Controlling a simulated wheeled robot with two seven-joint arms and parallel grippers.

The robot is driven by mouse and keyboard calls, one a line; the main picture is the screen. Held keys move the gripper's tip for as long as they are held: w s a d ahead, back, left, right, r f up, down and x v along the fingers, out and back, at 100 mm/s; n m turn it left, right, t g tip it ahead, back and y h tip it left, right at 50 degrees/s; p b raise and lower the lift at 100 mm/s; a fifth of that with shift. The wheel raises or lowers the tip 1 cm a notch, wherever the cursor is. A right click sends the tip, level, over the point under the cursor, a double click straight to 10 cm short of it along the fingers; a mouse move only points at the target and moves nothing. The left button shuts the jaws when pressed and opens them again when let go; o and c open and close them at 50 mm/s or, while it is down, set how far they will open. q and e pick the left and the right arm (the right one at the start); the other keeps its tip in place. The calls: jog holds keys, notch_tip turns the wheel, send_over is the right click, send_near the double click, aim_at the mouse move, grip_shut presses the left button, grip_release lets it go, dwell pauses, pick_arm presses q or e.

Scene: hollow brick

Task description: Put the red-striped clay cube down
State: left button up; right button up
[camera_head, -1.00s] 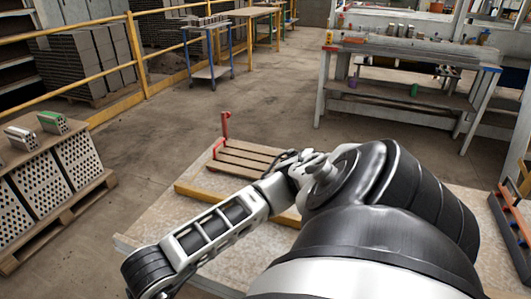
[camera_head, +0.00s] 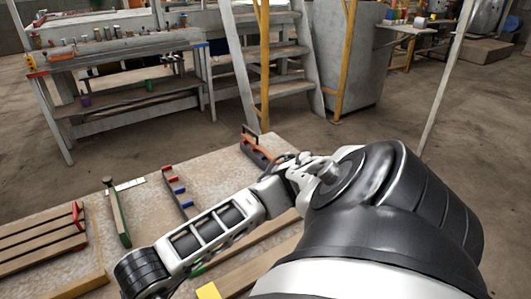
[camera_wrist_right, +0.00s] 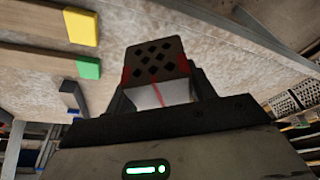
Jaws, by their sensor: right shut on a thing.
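The red-striped clay cube (camera_wrist_right: 155,62) shows in the right wrist view, with a dark face full of holes and a pale face crossed by a red stripe. My right gripper (camera_wrist_right: 160,98) is shut on it, one finger at each side. The table top lies behind the cube in that view; I cannot tell how high the cube is above it. In the head view my right arm crosses the picture, but its gripper and the cube do not show. My left gripper is in neither view.
The worktable (camera_head: 140,210) carries a slatted wooden rack (camera_head: 40,245), a green-handled tool (camera_head: 117,212), a red-and-blue tool (camera_head: 178,190) and an orange-and-black tool (camera_head: 256,150). A yellow-ended strip (camera_wrist_right: 82,28) and a green-ended strip (camera_wrist_right: 88,68) lie on it. Steps (camera_head: 275,60) stand behind.

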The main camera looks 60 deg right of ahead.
jog(key=shift+s+d, duration=0.15)
jog(key=shift+d, duration=0.05)
jog(key=shift+a+m, duration=0.1)
jog(key=shift+m, duration=0.2)
